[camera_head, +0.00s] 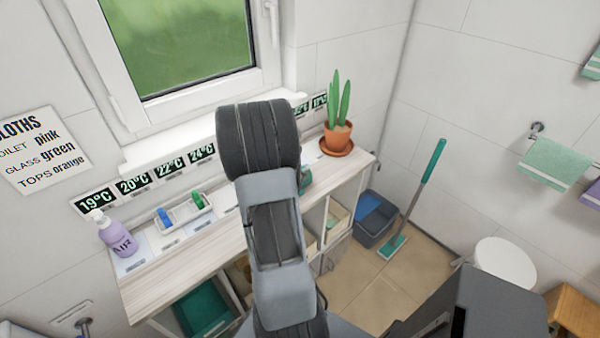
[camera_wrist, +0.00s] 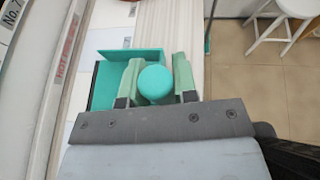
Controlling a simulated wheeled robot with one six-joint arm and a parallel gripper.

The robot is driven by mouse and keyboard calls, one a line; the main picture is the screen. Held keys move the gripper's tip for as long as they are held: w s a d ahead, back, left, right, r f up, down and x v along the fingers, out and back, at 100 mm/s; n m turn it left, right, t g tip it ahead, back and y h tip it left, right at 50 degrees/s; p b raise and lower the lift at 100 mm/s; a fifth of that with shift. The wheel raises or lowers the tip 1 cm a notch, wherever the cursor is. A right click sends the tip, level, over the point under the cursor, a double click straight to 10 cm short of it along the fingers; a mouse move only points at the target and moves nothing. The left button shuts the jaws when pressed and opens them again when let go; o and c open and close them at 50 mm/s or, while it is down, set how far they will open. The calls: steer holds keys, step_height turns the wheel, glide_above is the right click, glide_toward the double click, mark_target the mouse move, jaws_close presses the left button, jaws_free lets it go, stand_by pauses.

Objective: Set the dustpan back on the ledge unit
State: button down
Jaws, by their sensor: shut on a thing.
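My gripper (camera_wrist: 157,85) is shut on the round handle of the teal dustpan (camera_wrist: 112,72). The handle's end faces the wrist camera, with a pale green finger on each side, and the pan spreads beyond and to the left. In the head view my arm hides the gripper and most of the dustpan; a small teal part (camera_head: 305,180) shows just right of the arm. The ledge unit (camera_head: 160,278) has a pale wooden top under the window and open compartments below. The dustpan is over its right half; I cannot tell whether it touches the top.
On the ledge are a purple bottle (camera_head: 118,235), a white tray (camera_head: 184,215) with blue and green items, and a potted cactus (camera_head: 336,138) at the right end. A grey bin (camera_head: 375,228) and a teal-handled broom (camera_head: 425,175) stand right of the unit. A white stool (camera_head: 503,262) is farther right.

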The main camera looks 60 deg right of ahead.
steer(key=shift+f, duration=0.25)
steer(key=shift+f+b, duration=0.2)
steer(key=shift+b, duration=0.1)
steer(key=c, duration=0.9)
jaws_free()
steer(key=shift+r, duration=0.15)
